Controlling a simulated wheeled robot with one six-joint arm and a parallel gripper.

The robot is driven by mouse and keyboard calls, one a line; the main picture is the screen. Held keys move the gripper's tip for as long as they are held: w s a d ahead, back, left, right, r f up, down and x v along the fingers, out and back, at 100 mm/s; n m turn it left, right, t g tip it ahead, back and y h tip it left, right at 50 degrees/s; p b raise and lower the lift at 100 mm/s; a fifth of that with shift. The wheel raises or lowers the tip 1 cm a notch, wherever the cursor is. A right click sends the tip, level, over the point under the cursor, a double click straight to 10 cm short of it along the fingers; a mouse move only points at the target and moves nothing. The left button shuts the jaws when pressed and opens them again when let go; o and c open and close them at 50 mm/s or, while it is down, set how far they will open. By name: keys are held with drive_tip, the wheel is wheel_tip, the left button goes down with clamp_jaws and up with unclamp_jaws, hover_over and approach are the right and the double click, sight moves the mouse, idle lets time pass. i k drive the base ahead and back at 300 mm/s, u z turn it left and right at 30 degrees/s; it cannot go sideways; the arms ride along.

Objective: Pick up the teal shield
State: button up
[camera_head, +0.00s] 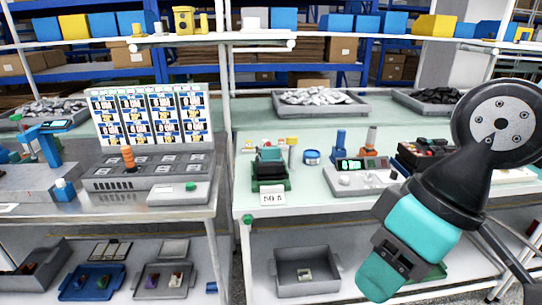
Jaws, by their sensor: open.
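A small teal piece (269,154), which looks like the teal shield, sits on top of a dark block in a green-edged holder on the pale green bench. It is small in the picture, so its exact shape and seating are unclear. My arm, black with teal sections, hangs in front of the bench at the right and points down and left, apart from the teal piece. My gripper's fingers do not show; the arm's visible end reaches the bottom edge of the picture.
A white card (272,197) stands in front of the holder. A blue round container (311,157) and a grey meter box (362,178) with a green display stand to its right. A grey tray (318,103) of metal parts lies behind. A grey bin (306,272) sits on the lower shelf.

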sight(271, 154)
drive_tip(key=u, duration=0.65)
drive_tip(key=i, duration=1.2)
drive_tip(key=z, duration=0.65)
